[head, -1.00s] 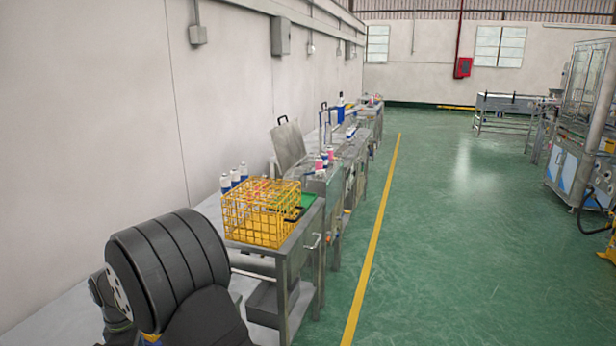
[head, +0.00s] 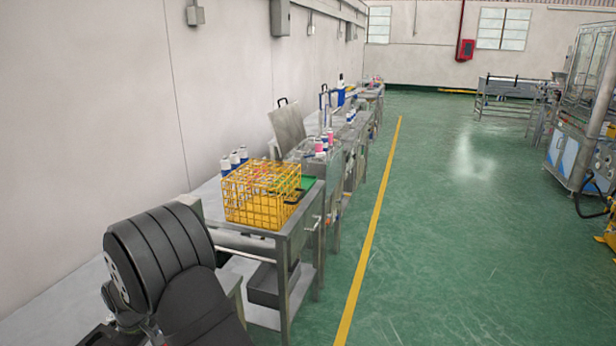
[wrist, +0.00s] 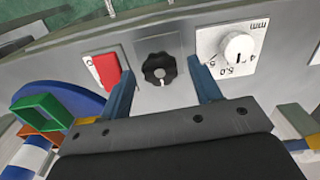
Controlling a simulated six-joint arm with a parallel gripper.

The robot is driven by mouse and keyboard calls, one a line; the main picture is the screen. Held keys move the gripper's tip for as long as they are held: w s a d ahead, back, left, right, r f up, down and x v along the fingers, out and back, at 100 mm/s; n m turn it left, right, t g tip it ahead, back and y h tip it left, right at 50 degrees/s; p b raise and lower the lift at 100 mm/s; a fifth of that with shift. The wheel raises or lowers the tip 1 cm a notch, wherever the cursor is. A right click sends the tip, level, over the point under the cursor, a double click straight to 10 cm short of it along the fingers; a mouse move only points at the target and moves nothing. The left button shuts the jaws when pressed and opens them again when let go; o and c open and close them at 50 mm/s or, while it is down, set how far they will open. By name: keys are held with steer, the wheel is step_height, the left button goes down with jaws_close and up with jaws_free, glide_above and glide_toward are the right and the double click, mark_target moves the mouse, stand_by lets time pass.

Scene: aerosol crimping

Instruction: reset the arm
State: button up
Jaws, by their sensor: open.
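My gripper (wrist: 160,67) shows in the wrist view with its two blue fingers apart and nothing held between them. Past the fingertips is a grey metal panel with a black round knob (wrist: 159,69), which lies between the fingers in the picture; I cannot tell whether they touch it. A red switch (wrist: 105,70) is left of the knob. A white dial (wrist: 237,47) on a plate marked in mm is to the right. In the head view my gripper is not seen; only dark parts of my arm show at the lower left.
In the head view a yellow wire basket (head: 250,208) stands on a metal bench along the wall, with several white-and-blue cans (head: 234,160) behind it. Green floor is open right of the yellow line (head: 372,235). The wrist view shows a green frame (wrist: 40,112) at left.

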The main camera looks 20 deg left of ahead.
steer(key=m, duration=0.5)
steer(key=shift+m, duration=0.3)
steer(key=m, duration=0.5)
stand_by(0.6)
